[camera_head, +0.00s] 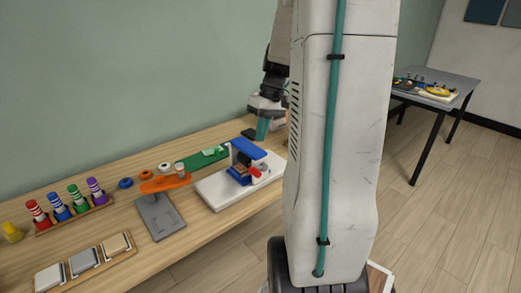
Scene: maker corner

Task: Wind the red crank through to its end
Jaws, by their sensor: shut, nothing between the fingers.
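The red crank (255,171) shows as a small red part at the right side of a blue-topped device (243,150) on a white base plate (215,193). Its full shape and angle are too small to tell. My own arm link covers the picture right of the device.
An orange lever (165,184) sits on a grey plate (159,218) to the left. Several coloured pegs stand in a wooden rack (75,218) further left. A tray of blocks (85,266) lies in front. A grey table (440,83) stands far right.

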